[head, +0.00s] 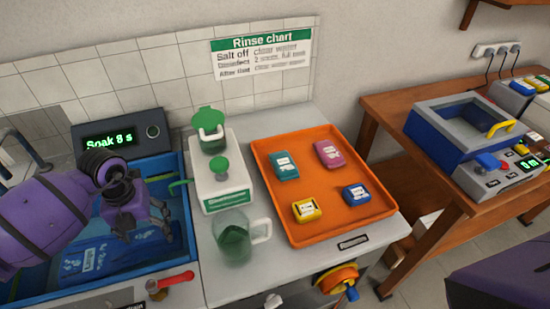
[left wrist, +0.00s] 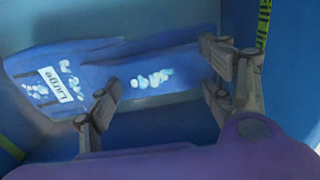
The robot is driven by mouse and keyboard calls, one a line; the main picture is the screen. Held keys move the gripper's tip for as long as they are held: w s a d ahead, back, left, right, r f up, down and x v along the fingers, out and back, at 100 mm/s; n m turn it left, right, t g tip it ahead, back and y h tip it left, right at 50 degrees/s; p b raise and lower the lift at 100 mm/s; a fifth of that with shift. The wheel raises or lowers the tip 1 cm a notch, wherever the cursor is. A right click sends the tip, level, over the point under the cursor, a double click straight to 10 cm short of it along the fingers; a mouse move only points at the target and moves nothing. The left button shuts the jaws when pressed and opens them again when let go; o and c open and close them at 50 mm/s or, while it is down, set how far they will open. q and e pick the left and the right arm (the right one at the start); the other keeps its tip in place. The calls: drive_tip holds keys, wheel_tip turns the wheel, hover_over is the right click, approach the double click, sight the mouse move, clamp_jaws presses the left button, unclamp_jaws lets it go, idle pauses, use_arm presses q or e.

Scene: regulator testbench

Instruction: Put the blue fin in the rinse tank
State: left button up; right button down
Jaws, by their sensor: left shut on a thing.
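The blue fin (head: 88,260) lies low inside the blue-walled tank (head: 188,232) at the left of the head view. In the left wrist view the fin (left wrist: 130,77) shows a white "Large" label and pale markings, and the blue tank walls (left wrist: 290,60) surround it. My left gripper (head: 150,218) reaches down into the tank, and its fingers (left wrist: 165,90) are shut on the fin. The exact contact is partly hidden, and I cannot tell how far the fin is underwater. My right gripper is out of view.
A display (head: 118,137) behind the tank reads "Soak 8 s". To the right are a white dispenser (head: 218,170), a clear jug (head: 238,238) and an orange tray (head: 325,226) with small coloured packs. A red-handled valve (head: 172,281) sits at the tank's front. A wooden table (head: 395,105) stands further right.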

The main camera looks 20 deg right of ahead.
use_arm(q)
drive_tip(key=shift+w+f, duration=0.15)
drive_tip(key=shift+f, duration=2.25)
drive_tip(key=shift+f, duration=0.2)
drive_tip(key=o, duration=1.9)
drive_tip(key=shift+o, duration=0.2)
wheel_tip(320, 180, up, 12)
drive_tip(key=shift+r, duration=0.2)
